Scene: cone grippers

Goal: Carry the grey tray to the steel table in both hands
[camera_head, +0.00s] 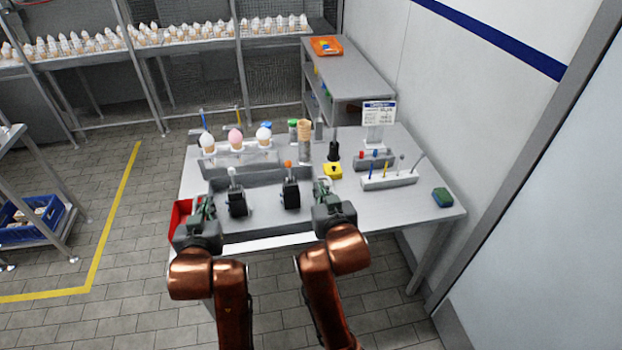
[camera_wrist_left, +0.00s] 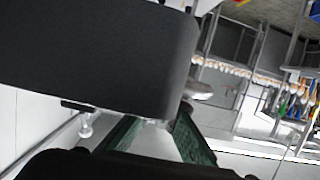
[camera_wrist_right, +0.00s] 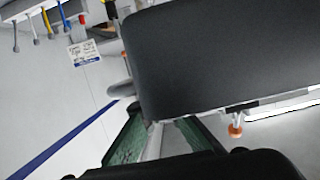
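The grey tray (camera_head: 262,178) appears to be the low, long-walled grey piece on the workbench, between my two grippers. Two black blocks stand at its front, partly hiding it. My left gripper (camera_head: 203,200) is at its left end and my right gripper (camera_head: 324,187) at its right end. The green fingers of my left gripper (camera_wrist_left: 155,125) are apart, with something pale between them. The right gripper's fingers (camera_wrist_right: 160,120) look the same. I cannot tell whether either gripper holds a tray wall. I cannot tell which metal table is the steel table.
The workbench (camera_head: 430,212) holds a cone rack, a yellow box (camera_head: 333,170), a sign (camera_head: 379,113), tool holders and a green block (camera_head: 442,197). A red bin (camera_head: 180,220) is at its left. Behind are a shelf (camera_head: 340,62) and caged rows of cones.

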